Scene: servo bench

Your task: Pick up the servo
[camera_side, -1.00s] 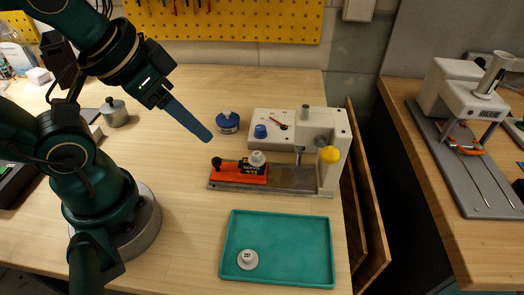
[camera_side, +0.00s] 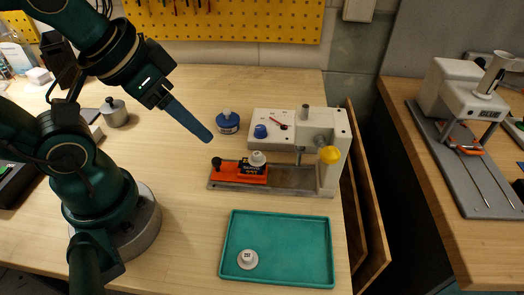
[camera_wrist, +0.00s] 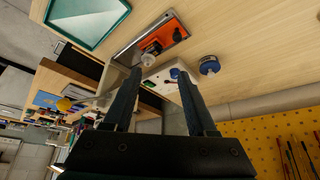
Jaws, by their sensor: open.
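The servo (camera_side: 250,168) is a small dark block with lettering, seated in an orange holder (camera_side: 226,168) on the grey base plate of a white press-like machine. A white round cap (camera_side: 257,157) sits at the servo's top and hides part of it. In the wrist view, the servo's dark body is too small to make out clearly, but the white cap (camera_wrist: 151,59) shows beside the orange holder (camera_wrist: 160,37). My gripper (camera_side: 209,139) is in the air, up and left of the servo in the side view. In the wrist view its two dark fingers (camera_wrist: 160,73) are apart with nothing held.
The machine (camera_side: 335,172) has a yellow knob (camera_side: 330,154). A blue container (camera_side: 228,123) stands behind the holder. A teal tray (camera_side: 300,277) with a white round part (camera_side: 247,259) lies in front. A metal pot (camera_side: 115,112) stands left. Bare wood lies between.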

